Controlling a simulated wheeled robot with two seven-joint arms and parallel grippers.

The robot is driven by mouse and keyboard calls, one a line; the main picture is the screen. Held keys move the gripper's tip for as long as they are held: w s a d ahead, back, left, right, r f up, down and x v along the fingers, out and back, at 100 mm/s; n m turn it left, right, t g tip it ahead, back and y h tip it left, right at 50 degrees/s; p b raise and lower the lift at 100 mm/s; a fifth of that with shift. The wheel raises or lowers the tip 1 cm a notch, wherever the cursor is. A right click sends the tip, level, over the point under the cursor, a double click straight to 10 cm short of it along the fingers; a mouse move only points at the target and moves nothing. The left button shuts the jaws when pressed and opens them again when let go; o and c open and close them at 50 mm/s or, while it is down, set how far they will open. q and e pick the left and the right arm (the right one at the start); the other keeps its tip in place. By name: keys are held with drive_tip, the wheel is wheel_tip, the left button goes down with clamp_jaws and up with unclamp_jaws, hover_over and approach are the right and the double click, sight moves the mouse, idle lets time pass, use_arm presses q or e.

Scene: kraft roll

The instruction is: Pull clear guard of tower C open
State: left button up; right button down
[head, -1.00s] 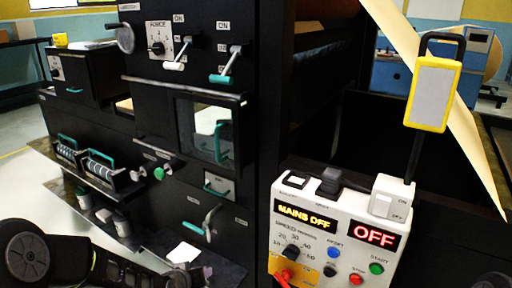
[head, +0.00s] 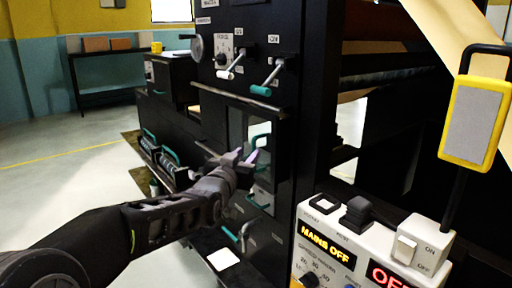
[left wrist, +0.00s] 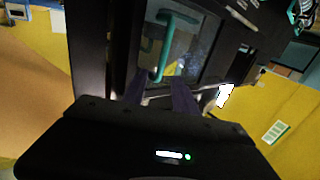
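A clear guard (head: 237,124) with a dark frame sits in the black press tower and looks shut. Its teal handle (head: 260,131) is on the right side of the pane. The handle also shows in the left wrist view (left wrist: 177,68), beyond the fingers. My left gripper (head: 246,156) is in front of the guard's lower part, with its fingers apart and nothing between them. In the left wrist view the gripper (left wrist: 158,92) points at the handle's lower end, seemingly short of contact. I cannot read a tower letter. My right gripper is out of view.
A control console (head: 340,243) reading MAINS OFF stands at the lower right, with a yellow-framed panel (head: 474,122) above it. Teal and white levers (head: 262,90) stick out above the guard. Rollers with teal handles (head: 169,160) lie left of it. Floor at left is clear.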

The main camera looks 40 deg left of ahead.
sight(253, 147)
use_arm(q)
drive_tip(key=p+x, duration=0.1)
drive_tip(key=x, duration=0.6)
drive_tip(key=shift+a, duration=0.1)
drive_tip(key=shift+c, duration=0.2)
clamp_jaws()
idle(1.1)
